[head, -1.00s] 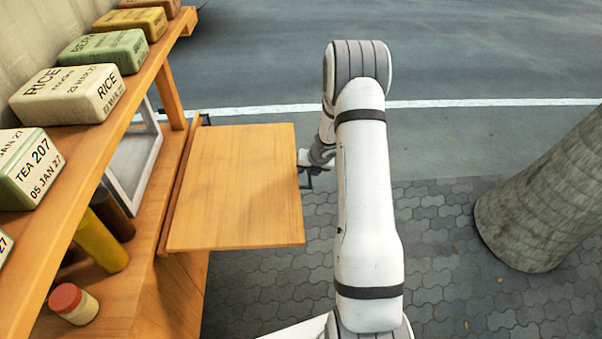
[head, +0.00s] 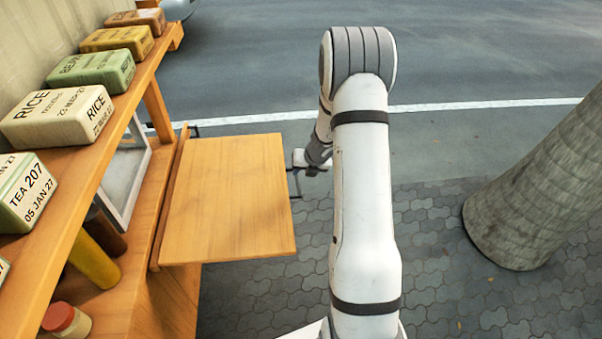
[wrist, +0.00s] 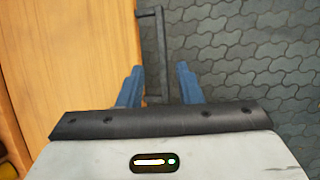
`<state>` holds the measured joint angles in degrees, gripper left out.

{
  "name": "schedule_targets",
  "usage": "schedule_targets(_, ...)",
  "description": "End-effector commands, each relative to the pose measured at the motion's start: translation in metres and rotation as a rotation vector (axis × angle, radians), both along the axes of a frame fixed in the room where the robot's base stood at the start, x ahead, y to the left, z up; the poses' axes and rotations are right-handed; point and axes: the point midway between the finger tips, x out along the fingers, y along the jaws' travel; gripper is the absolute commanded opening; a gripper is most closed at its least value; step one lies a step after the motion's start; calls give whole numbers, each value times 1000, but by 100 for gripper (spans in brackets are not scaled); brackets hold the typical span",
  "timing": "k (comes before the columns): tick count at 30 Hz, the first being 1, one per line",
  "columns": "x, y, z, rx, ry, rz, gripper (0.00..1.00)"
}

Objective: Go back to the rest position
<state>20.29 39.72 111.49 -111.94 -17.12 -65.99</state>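My gripper (wrist: 160,67) shows in the wrist view as two blue fingers standing apart with a gap between them. Nothing is clamped in it. A dark bar handle (wrist: 161,35) on the edge of the wooden flap (wrist: 70,60) runs in line with the gap; I cannot tell how far below the fingers it lies. In the head view my arm reaches forward and bends down, and the wrist end hangs just right of the flap (head: 225,200). The fingertips are hard to make out there.
A shelf on the left holds labelled tins, among them a rice tin (head: 58,115), a tea tin (head: 25,190) and a green tin (head: 92,70). A red-lidded jar (head: 66,320) stands below. A trunk-like pillar (head: 540,185) is at right. Paving between is clear.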

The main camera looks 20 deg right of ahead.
Motion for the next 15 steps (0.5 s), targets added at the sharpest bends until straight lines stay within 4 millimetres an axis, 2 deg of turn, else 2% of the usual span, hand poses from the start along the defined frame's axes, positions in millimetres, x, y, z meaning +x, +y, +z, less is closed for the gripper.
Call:
schedule_targets(12,0,0,0,0,0,0,32)
schedule_targets(15,2,0,7,1,-10,-24,32)
